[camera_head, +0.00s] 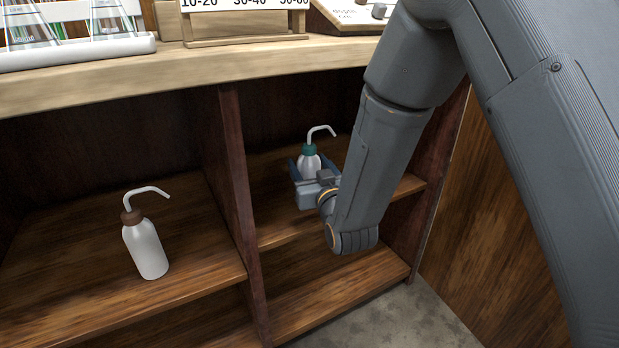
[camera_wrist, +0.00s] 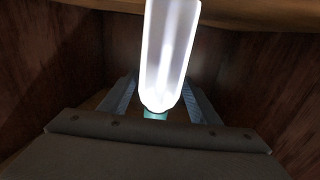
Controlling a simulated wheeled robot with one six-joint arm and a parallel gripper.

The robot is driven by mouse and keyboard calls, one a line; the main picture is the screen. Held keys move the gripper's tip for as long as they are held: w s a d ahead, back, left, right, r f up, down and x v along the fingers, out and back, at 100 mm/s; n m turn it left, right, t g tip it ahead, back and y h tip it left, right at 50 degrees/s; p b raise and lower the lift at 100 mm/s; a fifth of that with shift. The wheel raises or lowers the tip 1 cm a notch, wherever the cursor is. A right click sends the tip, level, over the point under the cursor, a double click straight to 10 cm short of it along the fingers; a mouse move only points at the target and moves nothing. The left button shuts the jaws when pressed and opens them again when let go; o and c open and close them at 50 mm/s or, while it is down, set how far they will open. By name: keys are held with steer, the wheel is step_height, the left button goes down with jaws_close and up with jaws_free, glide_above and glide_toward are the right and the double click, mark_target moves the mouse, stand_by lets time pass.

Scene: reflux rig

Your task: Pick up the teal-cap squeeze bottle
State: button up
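The teal-cap squeeze bottle (camera_head: 309,161) stands on the upper shelf of the right cubby, with a white body, teal cap and bent pale spout. My gripper (camera_head: 311,172) is at the bottle, with a finger on either side; it hides the lower body in the head view. In the wrist view the white bottle body (camera_wrist: 168,55) fills the middle, with a bit of teal cap at its lower end. My gripper's fingers (camera_wrist: 160,100) show to the left and right, spread apart, with a visible gap on the left. It looks open around the bottle.
A brown-cap squeeze bottle (camera_head: 146,248) stands in the left cubby. A dark upright divider (camera_head: 236,190) separates the cubbies, and the wooden counter (camera_head: 180,85) overhangs them. A white tray (camera_head: 75,52) with flasks and a number sign (camera_head: 245,8) are on top.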

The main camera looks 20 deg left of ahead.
steer(key=c, duration=0.4)
steer(key=shift+c, duration=0.2)
steer(key=shift+r, duration=0.2)
steer(key=shift+r+p, duration=2)
steer(key=shift+r, duration=2.75)
